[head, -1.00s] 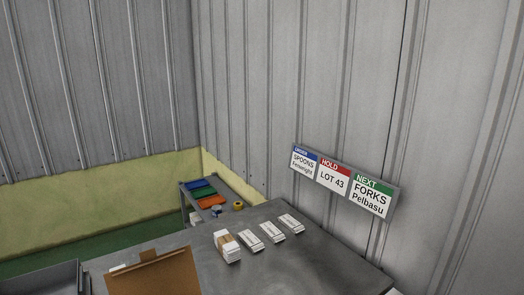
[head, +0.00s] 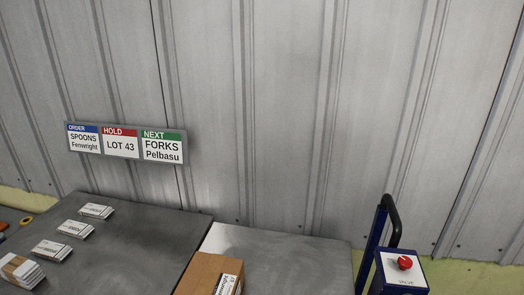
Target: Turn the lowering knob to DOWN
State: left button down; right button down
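A red knob (head: 405,262) sits on a white plate (head: 401,270) on top of a blue post at the lower right of the head view. Lettering below the knob seems to read "VALVE"; I cannot make out a DOWN mark or which way the knob points. Neither of my grippers shows in the head view.
A black curved handle (head: 390,217) on a blue frame stands beside the knob. A cardboard box (head: 207,274) stands at the bottom middle. A grey table (head: 140,240) holds several white labelled packs. A sign board (head: 124,143) hangs on the ribbed wall. The grey surface (head: 290,255) right of the box looks clear.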

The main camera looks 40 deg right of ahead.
aim_at(404, 262)
jog(key=k+z, duration=0.15)
jog(key=z, duration=2.25)
